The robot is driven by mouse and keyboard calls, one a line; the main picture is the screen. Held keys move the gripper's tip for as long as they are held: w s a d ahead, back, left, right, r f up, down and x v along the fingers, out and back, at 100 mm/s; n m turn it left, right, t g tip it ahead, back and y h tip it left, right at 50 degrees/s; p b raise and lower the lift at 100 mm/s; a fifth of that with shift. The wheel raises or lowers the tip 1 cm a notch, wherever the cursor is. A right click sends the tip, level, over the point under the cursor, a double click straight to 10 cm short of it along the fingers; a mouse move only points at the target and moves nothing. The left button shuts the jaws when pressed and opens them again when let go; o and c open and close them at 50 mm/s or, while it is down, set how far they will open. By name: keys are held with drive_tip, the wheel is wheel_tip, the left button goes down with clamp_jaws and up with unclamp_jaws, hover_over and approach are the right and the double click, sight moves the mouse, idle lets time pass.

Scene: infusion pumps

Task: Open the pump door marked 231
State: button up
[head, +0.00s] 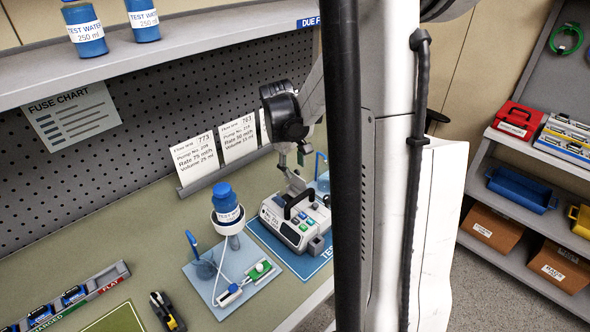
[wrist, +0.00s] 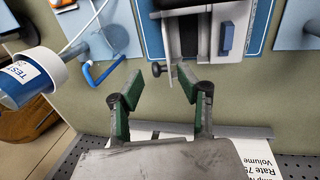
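A light grey infusion pump (head: 291,222) with a dark carry handle stands on a blue mat (head: 310,262). The number on its label is too small to read surely, and I cannot pick out a door marked 231. My gripper (head: 297,172) is behind the pump in the head view, partly hidden by its own links. In the wrist view the pump (wrist: 189,35) is at the top. The green-padded fingers of my gripper (wrist: 160,76) are apart, with a small dark knob (wrist: 157,69) at the pump's edge showing between their tips. Contact cannot be told.
A blue-capped bottle (head: 226,200) on a stand rises left of the pump, with a small tray (head: 215,283) of tubing. Cards (head: 195,158) stand behind along the pegboard. A shelf (head: 180,40) overhangs the bench.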

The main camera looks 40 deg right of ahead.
drive_tip(key=shift+x, duration=1.05)
drive_tip(key=shift+c, duration=0.5)
clamp_jaws()
drive_tip(key=shift+d, duration=0.1)
drive_tip(key=shift+d+f+y+b, duration=0.15)
drive_tip(key=shift+d+y+b, duration=0.4)
drive_tip(key=shift+y+b, duration=0.4)
drive_tip(key=shift+d+f+y+b, duration=0.15)
drive_tip(key=shift+d+y+b, duration=0.45)
drive_tip(key=shift+y, duration=0.45)
drive_tip(key=shift+d+f+y+b, duration=0.1)
drive_tip(key=shift+d+y+b, duration=0.35)
drive_tip(key=shift+y+b, duration=0.55)
